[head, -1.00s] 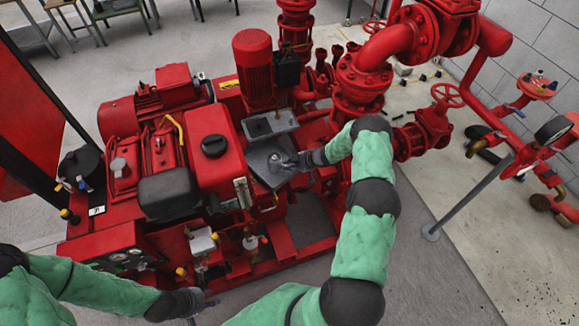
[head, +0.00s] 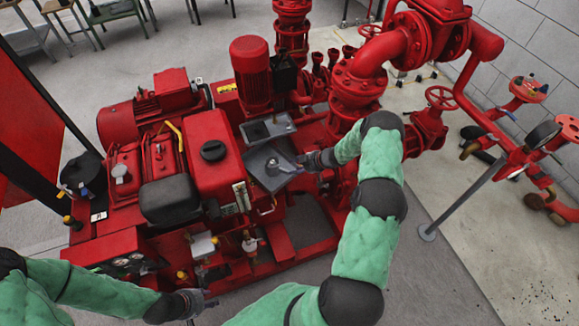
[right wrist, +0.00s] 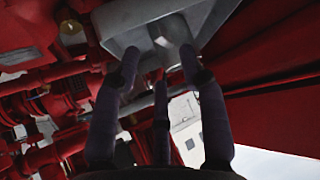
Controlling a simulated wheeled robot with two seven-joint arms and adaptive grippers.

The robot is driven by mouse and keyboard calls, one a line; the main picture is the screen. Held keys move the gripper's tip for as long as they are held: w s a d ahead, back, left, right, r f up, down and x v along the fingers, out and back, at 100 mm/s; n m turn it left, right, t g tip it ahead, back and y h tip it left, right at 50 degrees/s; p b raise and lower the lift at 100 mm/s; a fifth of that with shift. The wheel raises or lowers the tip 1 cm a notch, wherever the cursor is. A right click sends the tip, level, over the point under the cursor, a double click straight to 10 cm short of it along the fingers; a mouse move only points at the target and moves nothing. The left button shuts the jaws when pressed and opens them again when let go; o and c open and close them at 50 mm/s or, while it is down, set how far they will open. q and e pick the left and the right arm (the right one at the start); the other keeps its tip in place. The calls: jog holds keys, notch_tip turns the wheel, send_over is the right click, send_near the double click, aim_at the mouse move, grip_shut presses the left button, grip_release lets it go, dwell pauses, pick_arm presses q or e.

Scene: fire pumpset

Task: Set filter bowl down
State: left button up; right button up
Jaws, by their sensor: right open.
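The filter bowl (head: 272,167) is a small grey metal cup. It stands on the grey tray (head: 258,182) on the red pumpset, and it also shows beyond my fingers in the right wrist view (right wrist: 172,38). My right gripper (head: 293,165) is open just to the right of the bowl, with a small gap seeming to lie between them. Its spread fingers show in the right wrist view (right wrist: 160,80) with nothing between them. My left gripper (head: 207,302) is low at the front of the pumpset, too small to read its jaws.
A smaller grey tray (head: 268,127) lies just behind the bowl's tray. A red tank with a black cap (head: 213,150) stands to the left. Red pipes and a valve (head: 425,130) rise close to my right arm. Floor is free at front right.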

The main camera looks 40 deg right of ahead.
jog(key=p+v, duration=0.2)
jog(key=v, duration=0.4)
dwell(0.5)
